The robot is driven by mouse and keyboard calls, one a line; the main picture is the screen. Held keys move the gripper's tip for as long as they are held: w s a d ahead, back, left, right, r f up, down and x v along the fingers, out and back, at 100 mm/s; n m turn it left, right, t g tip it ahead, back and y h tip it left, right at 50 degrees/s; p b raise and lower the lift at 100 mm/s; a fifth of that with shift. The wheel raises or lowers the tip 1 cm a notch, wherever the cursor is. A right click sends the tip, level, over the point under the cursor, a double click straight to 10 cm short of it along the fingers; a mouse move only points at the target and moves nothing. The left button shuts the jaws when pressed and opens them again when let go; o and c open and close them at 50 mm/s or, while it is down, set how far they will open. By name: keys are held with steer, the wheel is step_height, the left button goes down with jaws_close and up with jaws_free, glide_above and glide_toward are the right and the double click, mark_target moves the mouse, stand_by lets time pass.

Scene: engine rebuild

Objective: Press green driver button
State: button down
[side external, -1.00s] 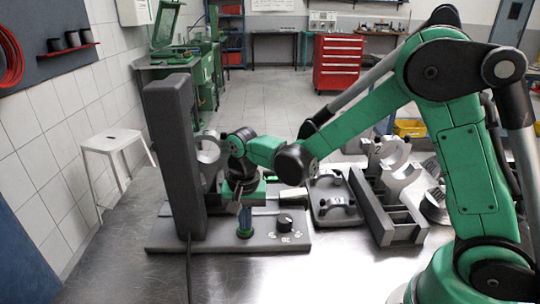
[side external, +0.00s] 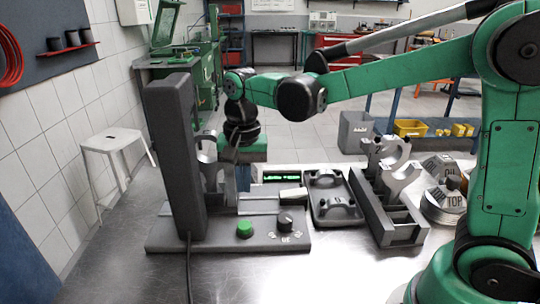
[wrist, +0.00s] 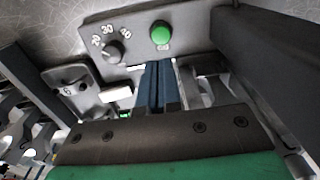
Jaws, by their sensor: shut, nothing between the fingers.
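The green driver button (side external: 244,229) is a round green cap on the grey base plate of the driver fixture. In the wrist view the button (wrist: 160,35) shows uncovered. My gripper (side external: 243,187) hangs above and behind the button, clear of it. Its blue fingers (wrist: 159,63) are shut together with nothing between them, pointing toward the button. A black dial (side external: 285,221) sits just right of the button; in the wrist view the dial (wrist: 112,53) has the marks 20, 30 and 40 around it.
A tall dark grey column (side external: 175,160) stands left of the button. A small display (side external: 281,176) with green digits is behind the dial. A tray (side external: 337,212) and a rack with metal parts (side external: 375,215) lie to the right. The metal table's front is clear.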

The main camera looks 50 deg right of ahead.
steer(key=shift+s+r, duration=0.1)
steer(key=shift+r, duration=1.95)
steer(key=s+d+f+n+t, duration=0.3)
steer(key=s+n+t, duration=0.3)
steer(key=s+n, duration=0.2)
steer(key=shift+d+n+t, duration=0.4)
steer(key=shift+d+n, duration=0.1)
steer(key=shift+d, duration=0.05)
